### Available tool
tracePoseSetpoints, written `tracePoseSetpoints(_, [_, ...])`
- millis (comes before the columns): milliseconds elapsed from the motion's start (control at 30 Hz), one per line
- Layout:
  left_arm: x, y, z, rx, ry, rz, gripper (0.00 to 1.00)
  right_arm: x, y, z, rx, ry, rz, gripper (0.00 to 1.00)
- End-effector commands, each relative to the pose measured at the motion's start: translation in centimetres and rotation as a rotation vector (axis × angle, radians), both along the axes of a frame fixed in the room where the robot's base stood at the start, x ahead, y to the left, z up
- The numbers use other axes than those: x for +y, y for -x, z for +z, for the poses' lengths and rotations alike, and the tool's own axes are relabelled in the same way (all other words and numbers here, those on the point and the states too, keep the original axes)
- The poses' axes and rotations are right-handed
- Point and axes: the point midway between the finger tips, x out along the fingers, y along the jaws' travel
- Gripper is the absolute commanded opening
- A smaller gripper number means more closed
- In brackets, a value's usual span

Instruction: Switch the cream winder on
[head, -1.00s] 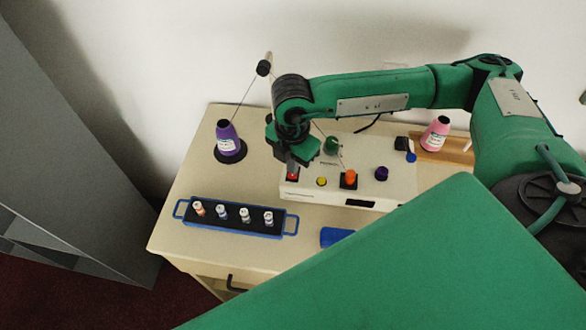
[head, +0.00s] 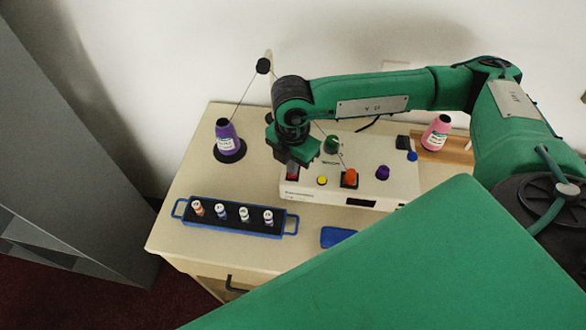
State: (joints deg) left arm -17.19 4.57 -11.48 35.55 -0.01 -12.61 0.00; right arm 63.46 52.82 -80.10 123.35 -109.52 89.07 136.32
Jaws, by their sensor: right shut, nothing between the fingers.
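The cream winder (head: 330,192) stands on the counter at the middle of the head view. Its front part carries a red rocker switch (head: 292,172) at the left, a yellow button (head: 322,181), an orange knob or spool (head: 350,177), and a purple knob (head: 382,172). A green knob (head: 332,145) sits further back. My right gripper (head: 292,164) is shut and empty, pointing down right at the red switch and partly covering it. I cannot tell whether it touches the switch. My left gripper is not in view.
A purple thread cone (head: 226,136) stands at the left, a pink cone (head: 435,133) on a wooden board at the right. A blue tray (head: 186,214) with several small spools lies in front. A blue pad (head: 338,236) lies nearby. A grey cabinet (head: 70,150) stands left.

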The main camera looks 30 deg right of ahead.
Motion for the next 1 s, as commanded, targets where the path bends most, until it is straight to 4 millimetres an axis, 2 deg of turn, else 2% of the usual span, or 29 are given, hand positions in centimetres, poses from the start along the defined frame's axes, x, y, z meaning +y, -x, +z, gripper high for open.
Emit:
tracePoseSetpoints(667, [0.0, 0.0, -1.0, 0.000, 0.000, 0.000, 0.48, 0.0, 0.0, -1.1, 0.000, 0.000, 0.000, 0.00])
tracePoseSetpoints(767, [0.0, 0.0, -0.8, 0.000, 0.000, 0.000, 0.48, 0.0, 0.0, -0.8, 0.001, 0.000, 0.000, 0.00])
tracePoseSetpoints(1000, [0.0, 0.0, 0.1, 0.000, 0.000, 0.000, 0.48, 0.0, 0.0, 1.1, 0.001, 0.000, 0.000, 0.00])
